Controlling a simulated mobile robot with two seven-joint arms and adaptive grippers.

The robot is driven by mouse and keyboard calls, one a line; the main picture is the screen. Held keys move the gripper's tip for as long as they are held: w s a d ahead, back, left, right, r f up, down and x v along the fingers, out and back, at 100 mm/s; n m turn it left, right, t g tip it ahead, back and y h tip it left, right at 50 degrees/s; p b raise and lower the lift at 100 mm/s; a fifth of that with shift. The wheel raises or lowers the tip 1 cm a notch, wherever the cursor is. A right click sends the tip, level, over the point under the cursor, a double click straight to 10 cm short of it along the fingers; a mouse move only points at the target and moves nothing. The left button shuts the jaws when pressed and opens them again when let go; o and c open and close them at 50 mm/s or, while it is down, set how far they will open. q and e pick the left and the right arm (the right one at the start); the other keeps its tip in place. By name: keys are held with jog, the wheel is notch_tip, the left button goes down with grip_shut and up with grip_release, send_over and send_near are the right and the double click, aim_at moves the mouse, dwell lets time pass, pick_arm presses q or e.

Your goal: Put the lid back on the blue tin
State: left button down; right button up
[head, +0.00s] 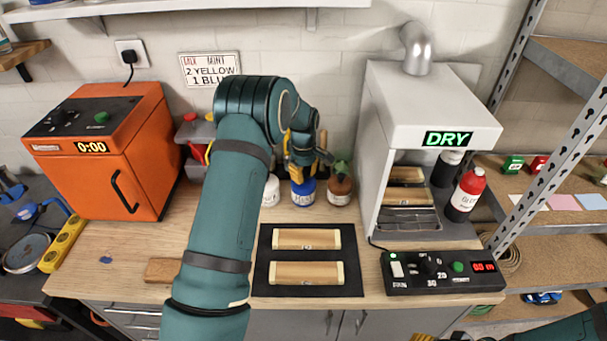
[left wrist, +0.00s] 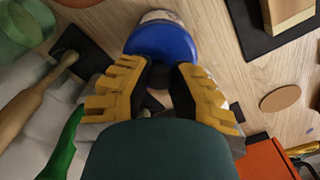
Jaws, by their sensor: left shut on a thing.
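The blue tin (head: 303,194) stands on the workbench between a white tin (head: 271,191) and a brown one (head: 340,190), its label facing me. My left gripper (head: 302,158) is directly above it, pointing down. In the left wrist view, the yellow fingers of my left gripper (left wrist: 158,88) are shut on a small dark piece at the middle of a round blue top, which looks like the lid (left wrist: 163,42). A pale patch shows beyond its edge. I cannot tell whether the lid touches the tin or is seated. Of my right gripper, only a yellow bit (head: 424,337) shows at the bottom edge.
A black mat (head: 262,270) with two wooden pieces lies in front of the tins. The orange oven (head: 127,160) is at left, the white DRY cabinet (head: 375,150) at right. A control box (head: 440,283) sits at the right front. A brown disc (left wrist: 280,98) lies on the bench.

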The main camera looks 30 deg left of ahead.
dwell(0.4)
pick_arm(q)
jog(key=shift+c, duration=1.4)
grip_release()
jog(key=shift+r+p, duration=2.05)
jog(key=shift+r, duration=1.45)
grip_shut()
jog(key=shift+f, duration=0.3)
